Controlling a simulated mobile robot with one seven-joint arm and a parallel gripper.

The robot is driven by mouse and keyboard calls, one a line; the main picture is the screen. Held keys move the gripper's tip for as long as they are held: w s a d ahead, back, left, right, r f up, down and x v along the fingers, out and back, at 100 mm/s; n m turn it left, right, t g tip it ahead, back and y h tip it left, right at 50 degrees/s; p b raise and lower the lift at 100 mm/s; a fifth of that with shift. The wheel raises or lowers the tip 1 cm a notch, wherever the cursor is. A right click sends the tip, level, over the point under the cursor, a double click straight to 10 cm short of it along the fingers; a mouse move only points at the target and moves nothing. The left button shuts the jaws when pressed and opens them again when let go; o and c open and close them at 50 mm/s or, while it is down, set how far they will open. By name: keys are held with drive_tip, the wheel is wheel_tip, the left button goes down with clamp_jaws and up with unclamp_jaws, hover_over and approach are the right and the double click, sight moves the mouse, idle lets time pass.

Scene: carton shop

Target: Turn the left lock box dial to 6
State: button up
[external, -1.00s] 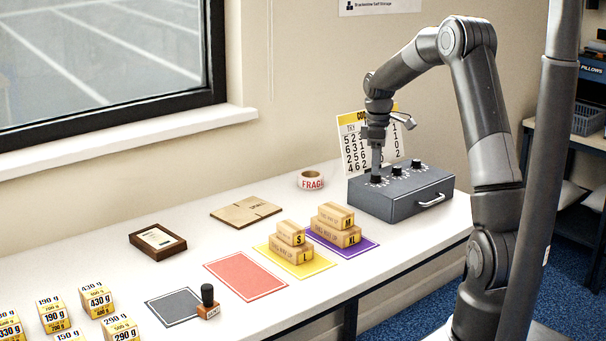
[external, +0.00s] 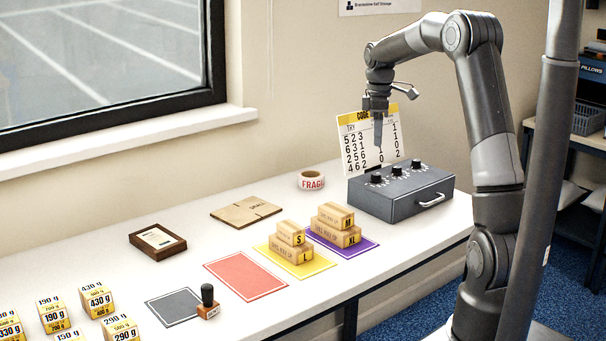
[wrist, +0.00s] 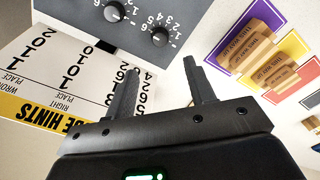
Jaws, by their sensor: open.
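The grey lock box (external: 428,202) stands at the back right of the table with a row of black dials on its top. The left dial (external: 376,179) is the one nearest the parcels; it also shows in the wrist view (wrist: 160,37) with numbers around it. Its setting is too small to read surely. The middle dial (external: 396,171) and right dial (external: 416,164) are beside it. My gripper (external: 379,145) hangs above the left dial, clear of it. In the wrist view its two fingers (wrist: 162,78) are apart with nothing between them.
A code hints card (external: 357,153) stands behind the box, close to my gripper. Small cartons (external: 340,236) on a purple mat (external: 368,245) are left of the box. A tape roll (external: 311,180) lies behind them.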

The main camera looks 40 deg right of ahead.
sight(376, 174)
wheel_tip(376, 174, down, 11)
drive_tip(key=shift+r, duration=0.1)
idle(0.4)
drive_tip(key=shift+c, duration=0.4)
drive_tip(key=c, duration=0.9)
